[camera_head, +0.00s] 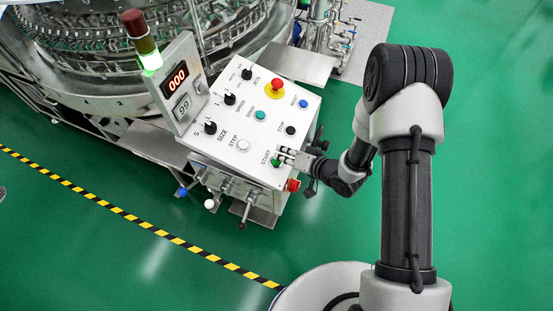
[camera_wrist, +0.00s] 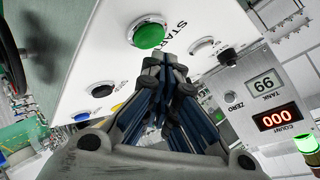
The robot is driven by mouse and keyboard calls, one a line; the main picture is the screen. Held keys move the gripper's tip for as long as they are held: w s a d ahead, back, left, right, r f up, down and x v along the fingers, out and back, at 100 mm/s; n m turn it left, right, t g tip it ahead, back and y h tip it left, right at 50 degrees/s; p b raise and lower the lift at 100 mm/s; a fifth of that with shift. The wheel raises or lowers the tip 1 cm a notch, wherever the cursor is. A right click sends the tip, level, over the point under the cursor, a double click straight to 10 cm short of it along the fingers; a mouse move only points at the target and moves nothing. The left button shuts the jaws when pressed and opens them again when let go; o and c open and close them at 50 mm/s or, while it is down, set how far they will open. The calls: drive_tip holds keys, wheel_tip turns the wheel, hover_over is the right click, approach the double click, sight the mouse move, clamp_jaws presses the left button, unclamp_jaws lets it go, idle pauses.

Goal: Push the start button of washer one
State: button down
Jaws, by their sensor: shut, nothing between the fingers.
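The green start button (camera_head: 276,162) is at the lower right corner of the white control panel (camera_head: 235,120), beside the word START. In the wrist view the start button (camera_wrist: 149,34) is at the top centre, a round green cap in a metal ring. My gripper (camera_head: 284,154) is shut and empty, with its fingertips close beside the button and partly over it in the head view. In the wrist view my gripper (camera_wrist: 163,62) has its closed fingertips just below the button. I cannot tell whether they touch it.
The panel also has a black stop button (camera_head: 291,130), a white step button (camera_head: 243,145), a red emergency knob (camera_head: 275,88) and several black dials. A display box (camera_head: 180,85) with a signal lamp (camera_head: 143,45) stands at left. Green floor (camera_head: 330,245) is clear in front.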

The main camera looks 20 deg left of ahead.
drive_tip(key=shift+r, duration=0.1)
drive_tip(key=r+p, duration=0.2)
drive_tip(key=d+r+p, duration=0.1)
drive_tip(key=r+p, duration=0.1)
drive_tip(key=shift+d+r, duration=0.15)
drive_tip(key=shift+r, duration=0.15)
idle(0.5)
